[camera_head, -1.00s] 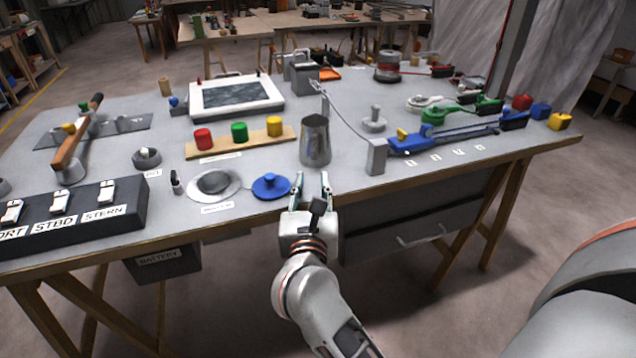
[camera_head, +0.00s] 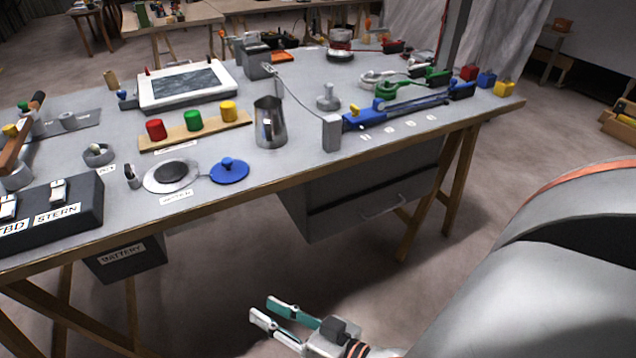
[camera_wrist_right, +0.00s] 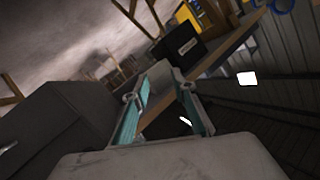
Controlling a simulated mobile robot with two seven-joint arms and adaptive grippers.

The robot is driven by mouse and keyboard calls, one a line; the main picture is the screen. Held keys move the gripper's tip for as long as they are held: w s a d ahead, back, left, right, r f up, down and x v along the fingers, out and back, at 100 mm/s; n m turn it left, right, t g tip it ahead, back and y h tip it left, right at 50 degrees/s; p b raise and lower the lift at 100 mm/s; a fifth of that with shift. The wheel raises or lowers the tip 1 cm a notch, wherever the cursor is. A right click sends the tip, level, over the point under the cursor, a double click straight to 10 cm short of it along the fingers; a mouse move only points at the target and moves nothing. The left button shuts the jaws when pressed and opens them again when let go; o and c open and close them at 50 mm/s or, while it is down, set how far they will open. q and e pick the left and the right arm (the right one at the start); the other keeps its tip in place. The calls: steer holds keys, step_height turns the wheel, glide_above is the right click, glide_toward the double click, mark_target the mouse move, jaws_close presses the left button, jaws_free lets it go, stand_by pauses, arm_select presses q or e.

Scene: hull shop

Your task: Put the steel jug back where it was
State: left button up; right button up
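The steel jug (camera_head: 270,122) stands upright on the grey workbench (camera_head: 225,210), open end up. It is to the right of the board with coloured cylinders and left of a small grey block (camera_head: 331,133). My right gripper (camera_head: 262,308) is below and in front of the bench edge, well apart from the jug. Its two fingers are spread with nothing between them; the right wrist view (camera_wrist_right: 162,98) also shows them apart. The jug cannot be made out in the wrist view. My left gripper is not in view.
A wooden strip (camera_head: 240,130) holds red, green and yellow cylinders. A blue lid (camera_head: 229,171) and a round plate (camera_head: 158,181) lie near the front edge. A blue tool (camera_head: 400,110) lies right of the grey block. A drawer unit (camera_head: 370,190) hangs under the bench.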

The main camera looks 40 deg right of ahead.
steer(key=s+d+f+n+g+h, duration=0.1)
steer(key=s+d+f+n+g, duration=0.1)
steer(key=s+f+n+g, duration=0.25)
steer(key=s+d+f+n+g+h, duration=0.1)
steer(key=s+d+f+n, duration=0.15)
steer(key=s+f, duration=0.35)
arm_select(q)
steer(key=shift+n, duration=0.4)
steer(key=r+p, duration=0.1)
steer(key=p, duration=0.3)
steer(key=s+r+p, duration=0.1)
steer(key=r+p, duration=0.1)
steer(key=p, duration=0.2)
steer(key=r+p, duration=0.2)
steer(key=p, duration=0.2)
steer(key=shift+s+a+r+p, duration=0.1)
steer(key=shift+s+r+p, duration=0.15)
steer(key=shift+p, duration=0.1)
arm_select(e)
steer(key=shift+m+t, duration=0.25)
steer(key=shift+m, duration=0.15)
steer(key=r, duration=0.3)
steer(key=a+r, duration=0.1)
steer(key=r, duration=0.1)
steer(key=shift+s+r, duration=0.1)
steer(key=shift+s, duration=0.2)
